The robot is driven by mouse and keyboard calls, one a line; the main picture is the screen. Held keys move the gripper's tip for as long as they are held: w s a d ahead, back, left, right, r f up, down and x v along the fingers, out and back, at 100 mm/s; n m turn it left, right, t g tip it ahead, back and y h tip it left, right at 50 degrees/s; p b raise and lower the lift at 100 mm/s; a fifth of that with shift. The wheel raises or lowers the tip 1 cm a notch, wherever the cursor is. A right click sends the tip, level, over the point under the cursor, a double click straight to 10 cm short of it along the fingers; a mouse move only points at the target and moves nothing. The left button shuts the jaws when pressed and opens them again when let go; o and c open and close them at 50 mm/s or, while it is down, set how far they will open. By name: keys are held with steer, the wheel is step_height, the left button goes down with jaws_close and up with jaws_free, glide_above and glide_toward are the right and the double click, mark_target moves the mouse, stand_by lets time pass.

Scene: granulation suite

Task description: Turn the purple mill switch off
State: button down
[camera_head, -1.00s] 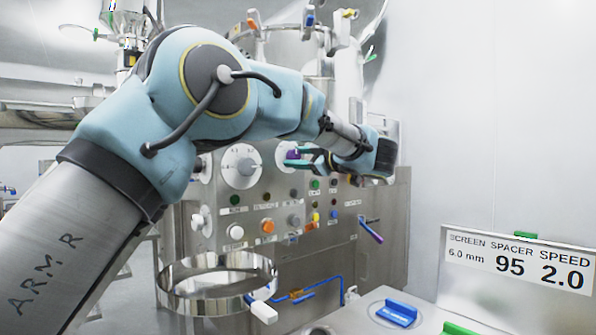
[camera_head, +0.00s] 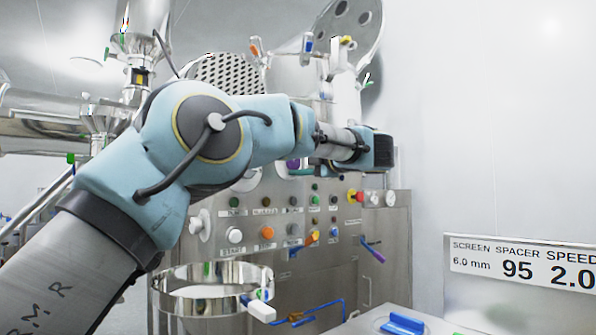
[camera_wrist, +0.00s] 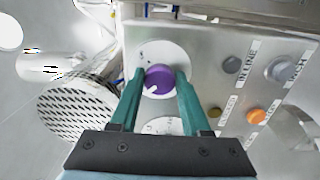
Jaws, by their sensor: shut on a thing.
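The purple mill switch (camera_wrist: 158,79) is a round knob on a pale dial plate on the metal panel. Its white pointer mark is toward the lower left in the wrist view. My gripper (camera_wrist: 160,76) has its two teal fingers on either side of the knob and is shut on it. In the head view the knob (camera_head: 293,165) shows only partly, behind my arm, and the fingers are mostly hidden there.
The control panel (camera_head: 340,270) carries several coloured buttons, including an orange button (camera_wrist: 256,116) close to the fingers. A perforated metal drum (camera_wrist: 85,110) is left of the knob. A steel ring bowl (camera_head: 212,290) stands in front of the panel.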

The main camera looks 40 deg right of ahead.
steer(key=shift+n, duration=0.3)
steer(key=shift+c, duration=1.8)
jaws_free()
steer(key=s+b, duration=0.1)
steer(key=s, duration=0.9)
steer(key=shift+s+a+b, duration=0.3)
steer(key=shift+s, duration=0.1)
steer(key=shift+a, duration=0.1)
